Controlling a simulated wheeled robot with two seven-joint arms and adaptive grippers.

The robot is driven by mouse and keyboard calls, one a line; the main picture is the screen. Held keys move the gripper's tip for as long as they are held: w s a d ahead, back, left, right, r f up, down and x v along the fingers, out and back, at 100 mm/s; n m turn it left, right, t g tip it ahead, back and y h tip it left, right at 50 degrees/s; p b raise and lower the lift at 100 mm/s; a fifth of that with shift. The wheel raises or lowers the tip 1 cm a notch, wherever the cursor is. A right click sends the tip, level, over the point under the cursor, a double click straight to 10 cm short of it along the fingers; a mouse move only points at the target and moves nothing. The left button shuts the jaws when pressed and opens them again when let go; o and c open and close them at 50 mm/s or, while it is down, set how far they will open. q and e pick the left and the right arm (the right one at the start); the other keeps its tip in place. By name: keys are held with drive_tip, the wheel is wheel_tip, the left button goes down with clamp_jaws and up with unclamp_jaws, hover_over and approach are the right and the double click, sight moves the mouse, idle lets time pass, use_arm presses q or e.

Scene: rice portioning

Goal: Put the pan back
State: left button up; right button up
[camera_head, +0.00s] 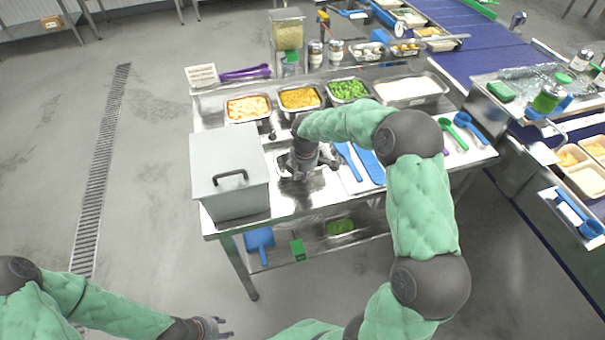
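Several metal pans stand along the back of the steel table: one with orange-and-white pieces (248,107), one with yellow pieces (299,98), one with green pieces (347,90) and a wide one with white contents (408,89). My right gripper (301,174) points down at the table's middle, right of the grey box, in front of the pans. A shiny metal surface shows around it; I cannot tell whether it holds a pan. Its fingers are too small and shaded to read. My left gripper (228,328) is low at the bottom edge, away from the table, fingertips apart and empty.
A grey lidded box (228,177) stands at the table's left front. Blue utensils (347,160) lie right of my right gripper, with green and blue spoons (470,128) further right. My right arm crosses the table's right half. A blue conveyor (455,30) runs behind.

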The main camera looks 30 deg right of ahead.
drive_tip(key=shift+o, duration=1)
drive_tip(key=shift+r, duration=0.1)
drive_tip(key=r+p, duration=0.1)
drive_tip(key=r, duration=0.2)
drive_tip(key=s+r+p, duration=0.1)
drive_tip(key=r, duration=0.6)
drive_tip(key=shift+s+a+r+p, duration=0.2)
drive_tip(key=shift+s+r+p, duration=0.05)
drive_tip(key=shift+r+p, duration=0.15)
drive_tip(key=shift+s+r, duration=0.15)
drive_tip(key=shift+r, duration=0.45)
